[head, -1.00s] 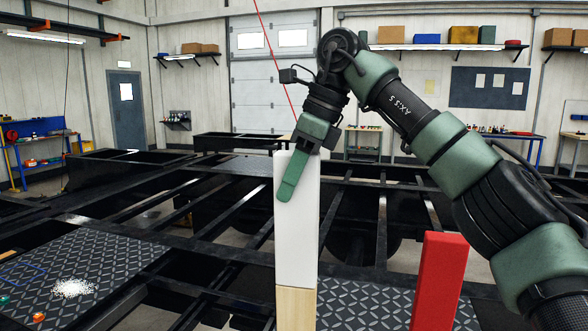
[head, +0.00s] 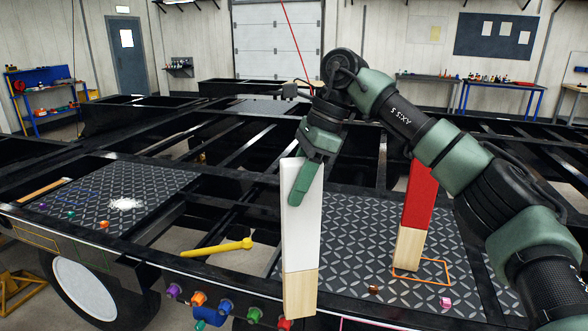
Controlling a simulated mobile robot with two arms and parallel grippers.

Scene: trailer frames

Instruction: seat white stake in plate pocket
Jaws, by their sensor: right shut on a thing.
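The white stake (head: 303,225) is a tall block, white above with a bare wood lower end. It is upright with a slight tilt in the head view. My right gripper (head: 303,186) is shut on its upper part, one green finger lying across the near face. The stake's lower end overlaps the near edge of the trailer frame; I cannot tell whether it touches anything. A dark diamond-tread plate (head: 355,235) lies behind and right of the stake. I cannot make out an empty pocket; the stake may hide it. My left gripper is not in view.
A red stake (head: 418,200) with a wood foot stands on the right plate, by an orange outline (head: 447,270). A yellow hammer-like tool (head: 215,249) lies left of the white stake. Several coloured connectors (head: 226,306) line the near side. Open gaps lie between the black beams.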

